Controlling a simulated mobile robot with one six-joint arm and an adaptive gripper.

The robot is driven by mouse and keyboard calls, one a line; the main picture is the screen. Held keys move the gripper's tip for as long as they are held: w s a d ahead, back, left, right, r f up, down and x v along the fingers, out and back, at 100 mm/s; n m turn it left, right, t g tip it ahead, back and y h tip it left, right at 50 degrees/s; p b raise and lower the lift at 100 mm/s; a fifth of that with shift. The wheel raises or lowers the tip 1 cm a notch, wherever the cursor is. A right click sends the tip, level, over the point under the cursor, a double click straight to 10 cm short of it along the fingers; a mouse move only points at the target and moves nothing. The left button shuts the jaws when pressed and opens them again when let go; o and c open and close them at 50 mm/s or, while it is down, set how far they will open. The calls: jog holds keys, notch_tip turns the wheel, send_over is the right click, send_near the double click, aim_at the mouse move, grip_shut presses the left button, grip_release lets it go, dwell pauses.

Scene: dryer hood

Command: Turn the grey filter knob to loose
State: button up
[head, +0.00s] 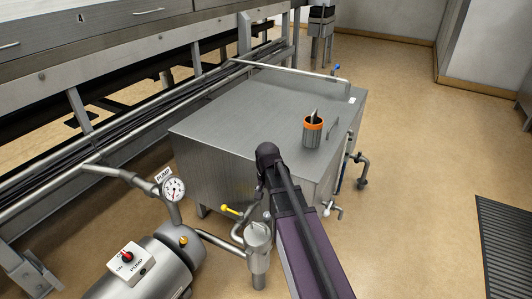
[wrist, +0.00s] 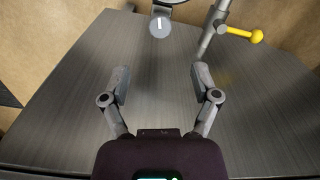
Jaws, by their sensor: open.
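A grey round knob (wrist: 160,27) with a white pointer line shows at the top of the wrist view. Its line points roughly up in the picture; no loose or tight label is readable. In the head view, a grey filter canister (head: 258,240) stands beside my arm; I cannot make out the knob on it.
A yellow-handled valve (wrist: 242,35) is right of the knob. The steel tank (head: 235,112) carries an orange-rimmed cup (head: 313,132). A pump (head: 150,272) with a red switch and a gauge (head: 173,188) stand at left. Open floor lies at right.

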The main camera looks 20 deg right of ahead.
jog(key=s+a+r+n+p, duration=0.1)
jog(key=s+r+p, duration=0.2)
jog(key=r+p, duration=0.7)
jog(key=s+a+r+n+p, duration=0.1)
jog(key=s+r+n+p, duration=0.1)
jog(key=r+p, duration=0.8)
jog(key=shift+s+a+r+p, duration=0.15)
jog(key=shift+s+r+p, duration=0.25)
jog(key=shift+s+r, duration=0.3)
dwell(0.4)
jog(key=s+a+n, duration=0.1)
jog(key=s+n, duration=0.2)
jog(key=s, duration=0.2)
jog(key=shift+s+a, duration=0.35)
jog(key=shift+s, duration=0.05)
jog(key=c, duration=0.3)
